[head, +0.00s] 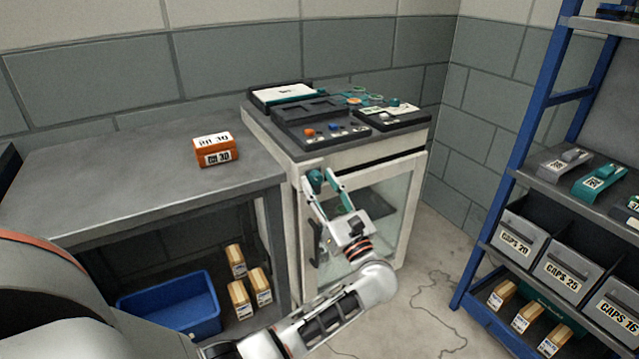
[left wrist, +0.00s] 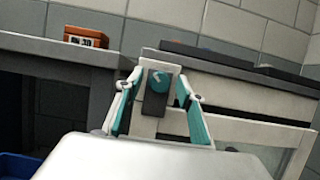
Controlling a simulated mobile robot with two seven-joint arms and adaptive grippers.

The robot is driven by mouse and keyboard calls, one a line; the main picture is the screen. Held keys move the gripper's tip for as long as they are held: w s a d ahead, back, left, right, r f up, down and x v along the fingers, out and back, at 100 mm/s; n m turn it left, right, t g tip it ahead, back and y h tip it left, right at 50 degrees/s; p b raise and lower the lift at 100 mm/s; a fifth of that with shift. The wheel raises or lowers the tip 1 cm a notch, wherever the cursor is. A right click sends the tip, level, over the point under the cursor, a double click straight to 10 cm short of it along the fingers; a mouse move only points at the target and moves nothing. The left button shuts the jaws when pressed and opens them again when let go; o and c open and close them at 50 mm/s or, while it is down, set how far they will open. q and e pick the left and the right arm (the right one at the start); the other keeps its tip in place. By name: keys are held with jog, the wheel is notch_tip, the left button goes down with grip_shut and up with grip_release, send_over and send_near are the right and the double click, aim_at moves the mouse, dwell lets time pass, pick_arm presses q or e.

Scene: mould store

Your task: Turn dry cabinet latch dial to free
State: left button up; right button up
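The dry cabinet (head: 292,235) is a pale cabinet with a glass door, standing in the middle of the head view. Its latch dial (left wrist: 157,81) is a round teal knob on a dark plate, upper middle in the left wrist view. A light mark shows on the dial, but its setting is too small to read. My left gripper (head: 322,180) is open at the top left of the cabinet front. Its two teal-lined fingers stand on either side of the dial in the left wrist view; I cannot tell whether they touch it. My right gripper is in neither view.
Trays of small parts (head: 322,131) cover the cabinet top. A grey bench (head: 110,195) with an orange box (head: 215,150) stands left, a blue bin (head: 172,308) below it. A blue-framed shelf (head: 520,160) stands right. A dark door handle (head: 315,243) is below my gripper.

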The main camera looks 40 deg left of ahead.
pick_arm(q)
jog(key=shift+a, duration=0.15)
jog(key=c, duration=0.9)
